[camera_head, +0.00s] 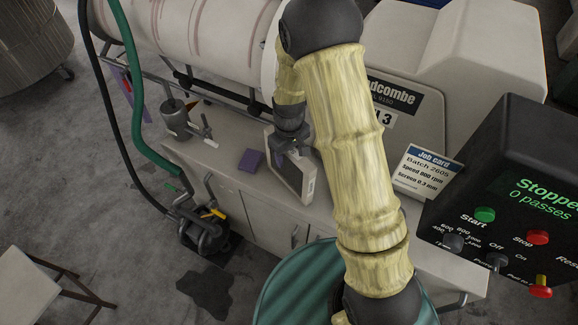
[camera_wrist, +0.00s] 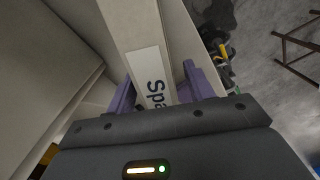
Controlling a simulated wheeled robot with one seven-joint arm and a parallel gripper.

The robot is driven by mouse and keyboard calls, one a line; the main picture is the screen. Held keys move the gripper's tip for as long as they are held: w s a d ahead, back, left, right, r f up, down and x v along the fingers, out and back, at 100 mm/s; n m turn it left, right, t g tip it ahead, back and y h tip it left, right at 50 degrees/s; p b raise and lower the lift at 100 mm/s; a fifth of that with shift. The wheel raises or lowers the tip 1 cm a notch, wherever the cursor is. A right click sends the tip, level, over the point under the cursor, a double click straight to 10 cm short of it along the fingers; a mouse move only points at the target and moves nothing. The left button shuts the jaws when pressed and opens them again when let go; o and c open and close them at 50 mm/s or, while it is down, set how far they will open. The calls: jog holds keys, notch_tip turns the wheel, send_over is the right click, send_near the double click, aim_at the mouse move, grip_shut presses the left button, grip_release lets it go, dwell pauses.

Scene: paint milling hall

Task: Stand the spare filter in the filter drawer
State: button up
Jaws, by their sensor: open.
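The spare filter (camera_head: 296,181) is a pale, flat framed panel standing upright on the cabinet top, below my gripper (camera_head: 290,150). In the wrist view the filter (camera_wrist: 135,25) runs between my two purple fingers, with a white label reading "Spa" and the rest cut off. My gripper (camera_wrist: 157,76) is open, one finger on each side of the filter's edge. Whether either finger touches it I cannot tell. I cannot make out the filter drawer in either view; my arm hides part of the cabinet.
The cabinet (camera_head: 235,165) carries a purple block (camera_head: 251,160) and a grey metal pot (camera_head: 175,118). A black control box (camera_head: 510,190) reads "Stopped, 0 passes" at right. A teal drum (camera_head: 290,285) stands in front. A pump (camera_head: 205,235) with hoses and a dark puddle (camera_head: 207,287) are on the floor.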

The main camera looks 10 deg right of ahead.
grip_shut()
jog(key=shift+w+r, duration=0.1)
jog(key=shift+r, duration=0.05)
notch_tip(320, 180, up, 9)
jog(key=shift+d+r+b, duration=0.1)
jog(key=shift+r+b, duration=0.1)
jog(key=shift+b, duration=0.75)
jog(key=shift+r, duration=0.2)
